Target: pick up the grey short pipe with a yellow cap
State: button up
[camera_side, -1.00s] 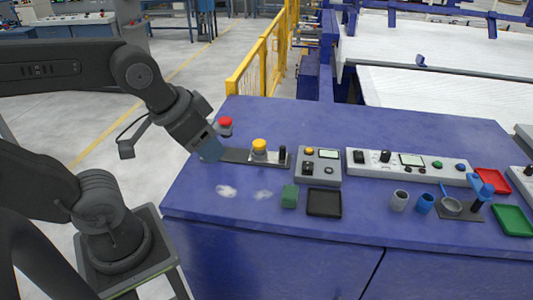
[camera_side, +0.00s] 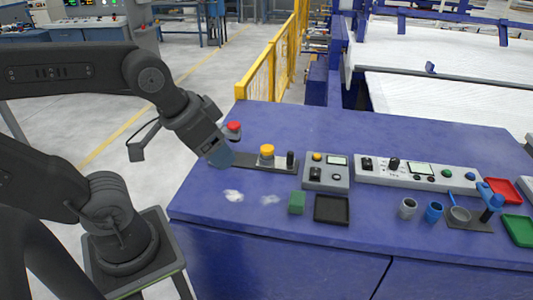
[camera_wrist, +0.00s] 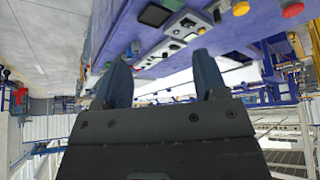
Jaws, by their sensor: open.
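A short piece with a yellow cap on a light grey body (camera_side: 267,158) stands upright on a dark strip (camera_side: 245,160) at the left of the blue table. In the wrist view its yellow cap (camera_wrist: 240,8) shows at the top edge. My gripper (camera_side: 221,156) has blue fingers and is above the left end of the strip, left of the yellow-capped piece and apart from it. In the wrist view my gripper (camera_wrist: 160,80) has its two fingers spread with nothing between them.
A red-topped piece (camera_side: 233,130) stands just behind my gripper. A black peg (camera_side: 290,160) is right of the yellow cap. Farther right are control boxes (camera_side: 327,173), a green block (camera_side: 297,203), a black tray (camera_side: 332,210), grey (camera_side: 407,209) and blue (camera_side: 434,213) cups.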

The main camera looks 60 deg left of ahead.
jog(key=shift+o, duration=0.9)
